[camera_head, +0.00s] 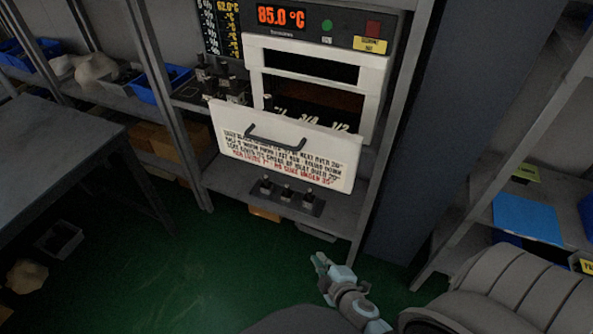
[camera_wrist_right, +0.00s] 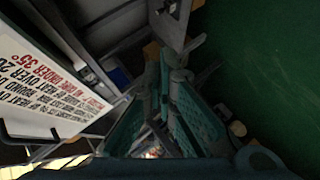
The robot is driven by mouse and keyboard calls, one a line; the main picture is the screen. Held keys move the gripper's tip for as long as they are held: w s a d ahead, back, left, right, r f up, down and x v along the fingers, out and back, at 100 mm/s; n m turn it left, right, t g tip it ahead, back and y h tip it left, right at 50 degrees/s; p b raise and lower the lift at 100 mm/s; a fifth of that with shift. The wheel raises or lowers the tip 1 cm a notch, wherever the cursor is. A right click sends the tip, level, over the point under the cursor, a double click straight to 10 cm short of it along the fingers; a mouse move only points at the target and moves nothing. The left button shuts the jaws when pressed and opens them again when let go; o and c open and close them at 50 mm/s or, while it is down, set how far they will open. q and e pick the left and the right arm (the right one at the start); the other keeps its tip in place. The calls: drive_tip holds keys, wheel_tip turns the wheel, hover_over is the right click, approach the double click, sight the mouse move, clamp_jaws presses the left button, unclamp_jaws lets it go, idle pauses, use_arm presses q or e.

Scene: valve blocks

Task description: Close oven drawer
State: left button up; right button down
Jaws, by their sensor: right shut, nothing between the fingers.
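The oven (camera_head: 375,84) is a white-framed unit under a red 85.0 °C display. Its drawer (camera_head: 290,157) is pulled out, with a white front panel bearing black and red text and a dark bar handle (camera_head: 275,138). A dark opening shows behind the panel. In the right wrist view the drawer front (camera_wrist_right: 45,85) is at the left, with its handle at the lower left edge. My right gripper (camera_head: 319,261) is shut and empty, below and in front of the drawer, apart from it. Its teal fingers (camera_wrist_right: 163,72) fill the middle of the wrist view. My left gripper is not in view.
A small valve block (camera_head: 290,197) sits on the lower shelf under the drawer. A shelf post (camera_head: 390,130) stands right of the oven. A table (camera_head: 60,150) is at left; a rack with a blue bin (camera_head: 527,218) is at right. Green floor (camera_head: 190,265) is open in front.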

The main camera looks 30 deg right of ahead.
drive_tip(key=w+a+r+n+t, duration=0.1)
drive_tip(key=w+r+n+t, duration=0.2)
drive_tip(key=r, duration=0.7)
drive_tip(key=w+r+n+t, duration=0.3)
drive_tip(key=r, duration=0.7)
drive_tip(key=shift+h, duration=0.3)
drive_tip(key=shift+w+d+f+p, duration=0.1)
drive_tip(key=shift+w+d+p, duration=0.25)
drive_tip(key=shift+w+d, duration=1.05)
drive_tip(key=shift+w+d+f+p, duration=0.1)
drive_tip(key=shift+w+d+p, duration=0.2)
drive_tip(key=shift+w, duration=2.2)
drive_tip(key=shift+w+d+f+p, duration=0.1)
drive_tip(key=shift+w+d+p, duration=0.25)
drive_tip(key=shift+w+d, duration=1.05)
drive_tip(key=shift+w+a, duration=0.5)
drive_tip(key=shift+w, duration=0.1)
